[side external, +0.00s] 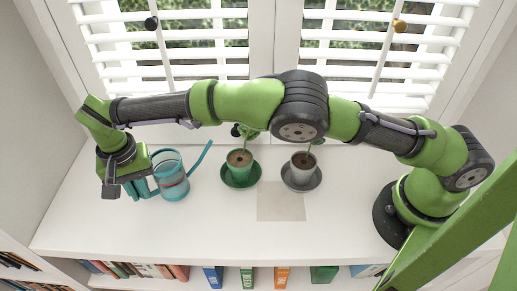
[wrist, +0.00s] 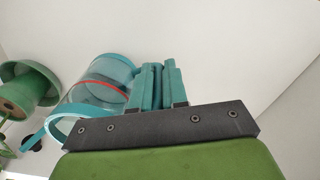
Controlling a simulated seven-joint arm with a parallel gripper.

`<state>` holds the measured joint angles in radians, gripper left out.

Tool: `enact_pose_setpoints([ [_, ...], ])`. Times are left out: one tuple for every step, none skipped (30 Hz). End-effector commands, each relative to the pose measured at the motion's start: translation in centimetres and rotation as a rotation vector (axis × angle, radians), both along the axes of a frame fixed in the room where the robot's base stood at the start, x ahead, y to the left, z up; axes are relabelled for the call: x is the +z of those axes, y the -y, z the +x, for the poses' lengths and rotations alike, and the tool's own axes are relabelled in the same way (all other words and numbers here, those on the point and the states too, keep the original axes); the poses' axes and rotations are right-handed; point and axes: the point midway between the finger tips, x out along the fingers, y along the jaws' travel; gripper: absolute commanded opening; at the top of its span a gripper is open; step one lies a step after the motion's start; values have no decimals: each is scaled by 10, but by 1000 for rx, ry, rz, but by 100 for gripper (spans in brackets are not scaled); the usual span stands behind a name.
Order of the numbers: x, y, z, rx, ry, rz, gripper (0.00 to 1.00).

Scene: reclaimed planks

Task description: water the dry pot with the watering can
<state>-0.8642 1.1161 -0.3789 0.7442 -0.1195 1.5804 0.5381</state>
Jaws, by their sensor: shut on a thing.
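The watering can (side external: 173,177) has a clear body with teal rims and a teal spout that points up to the right. It looks upright at the left of the white surface; I cannot tell whether it touches it. My gripper (side external: 138,188) is shut on its teal handle. In the wrist view the can (wrist: 100,85) shows a red line around its body, with my gripper (wrist: 155,88) at the handle. A green pot (side external: 240,161) on a green saucer and a grey pot (side external: 302,165) on a grey saucer stand to the right. Both hold brown soil and a plant; I cannot tell which soil is dry.
A beige square (side external: 281,201) lies flat in front of the pots. A window with white blinds (side external: 190,60) stands behind. The front left of the surface is clear.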

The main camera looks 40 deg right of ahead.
Motion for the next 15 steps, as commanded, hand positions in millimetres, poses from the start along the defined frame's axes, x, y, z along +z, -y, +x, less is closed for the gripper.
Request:
enact_pose_setpoints([
  [0,-3,3,-35,4,1,0],
  [1,-4,5,-56,4,2,0],
  [1,-6,6,-79,4,1,0],
  [1,-7,7,-97,2,0,0],
  [2,-8,8,-113,4,1,0],
  [2,-9,9,-132,3,1,0],
  [2,-9,9,-145,1,1,0],
  [2,-9,10,-158,3,1,0],
  [2,-10,10,-171,1,1,0],
  [2,-10,11,-180,1,1,0],
  [2,-10,11,-192,1,1,0],
  [2,-10,11,-201,1,1,0],
  [3,-10,11,-205,1,1,0],
  [3,-10,11,-208,1,1,0],
  [3,-10,11,-209,1,1,0],
])
